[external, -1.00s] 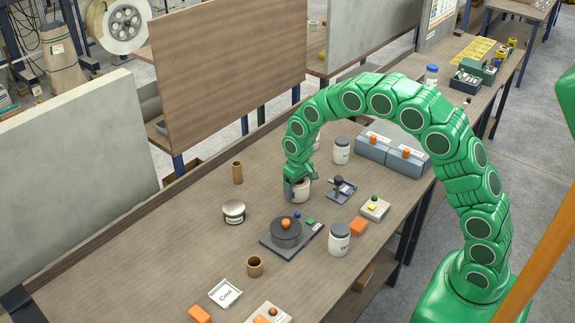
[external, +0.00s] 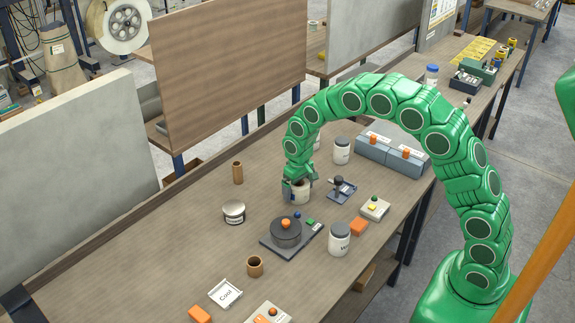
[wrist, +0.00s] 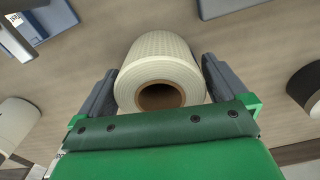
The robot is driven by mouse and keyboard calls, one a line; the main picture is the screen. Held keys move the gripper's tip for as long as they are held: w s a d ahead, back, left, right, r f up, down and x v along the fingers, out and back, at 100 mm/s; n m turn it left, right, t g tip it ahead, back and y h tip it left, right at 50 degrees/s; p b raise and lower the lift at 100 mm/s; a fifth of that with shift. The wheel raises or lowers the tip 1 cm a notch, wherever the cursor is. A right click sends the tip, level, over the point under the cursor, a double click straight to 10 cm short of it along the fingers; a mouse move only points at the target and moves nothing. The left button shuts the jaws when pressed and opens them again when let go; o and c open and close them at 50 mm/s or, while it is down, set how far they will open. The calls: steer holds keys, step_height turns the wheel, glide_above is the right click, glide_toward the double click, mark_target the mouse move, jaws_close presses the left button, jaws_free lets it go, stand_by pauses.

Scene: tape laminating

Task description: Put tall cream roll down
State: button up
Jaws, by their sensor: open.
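The tall cream roll (wrist: 160,62) stands upright on the table, with its brown core facing up toward my wrist camera. It also shows in the external view (external: 300,191), partly hidden by my gripper. My gripper (external: 299,181) is open around the top of the roll. In the wrist view one finger of my gripper (wrist: 158,88) is on each side of the roll, with a narrow gap showing on both sides.
A round dark device (external: 285,234) with an orange knob stands in front of the roll. A small dark tool (external: 341,188) is to its right. Bare table (external: 150,240) lies to the left.

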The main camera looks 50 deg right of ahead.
step_height(320, 180, up, 12)
steer(key=shift+f, duration=0.15)
steer(key=s+d+r, duration=0.1)
steer(key=s+r, duration=0.5)
steer(key=s, duration=0.6)
steer(key=s+d+r+n+g, duration=0.1)
steer(key=s+r, duration=0.1)
steer(key=s, duration=3.3)
steer(key=shift+r+n+g, duration=0.15)
steer(key=shift+n+g, duration=0.25)
